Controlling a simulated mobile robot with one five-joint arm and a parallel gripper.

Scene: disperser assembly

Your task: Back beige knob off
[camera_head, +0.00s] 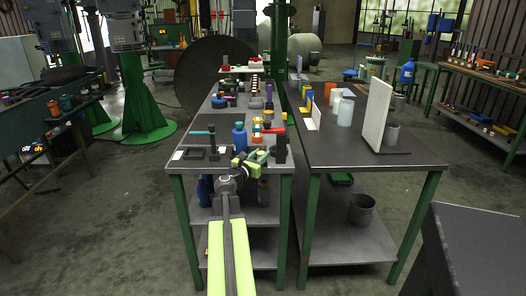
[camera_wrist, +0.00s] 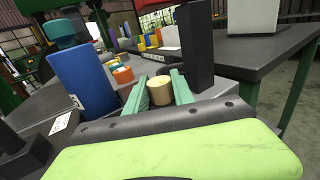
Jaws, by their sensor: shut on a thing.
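The beige knob (camera_wrist: 160,92) is a short tan cylinder with a pale top in the wrist view. It sits between the two green fingers of my gripper (camera_wrist: 159,86), which are shut on it from both sides. What lies under the knob is hidden by the wrist body. In the head view my gripper (camera_head: 252,158) is at the near edge of the left bench, and the knob cannot be made out clearly there.
A blue bottle (camera_wrist: 86,78) stands close left of my fingers and a dark upright post (camera_wrist: 197,48) close right. Orange and yellow parts (camera_head: 257,125) lie just beyond. The right bench (camera_head: 340,150) holds a white upright panel (camera_head: 377,113). A narrow gap separates the benches.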

